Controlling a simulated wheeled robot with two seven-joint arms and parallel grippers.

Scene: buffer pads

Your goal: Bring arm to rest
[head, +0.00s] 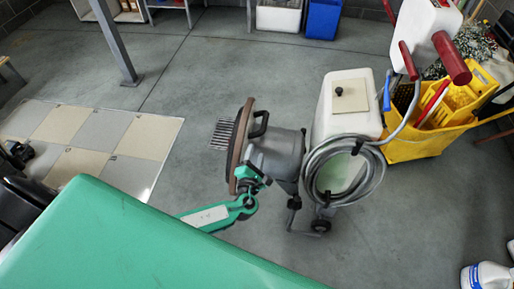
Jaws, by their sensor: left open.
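My left gripper (18,153) is at the left edge, small and dark, above the near-left part of a panel of beige and grey squares. It is open, with nothing visible between its fingers. Its dark arm comes in from the left edge below it. My right gripper is not in view. A floor buffer (274,152) lies tipped in the middle of the floor, its brown round disc (239,147) on edge and facing left. The left gripper is well apart from it.
The checkered panel (107,137) lies at left. A large green surface (130,245) fills the near foreground. A white tank (347,100) with coiled hose stands beside the buffer. A yellow mop bucket (425,142) is at right. A post (113,40) stands behind. Open floor lies between panel and buffer.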

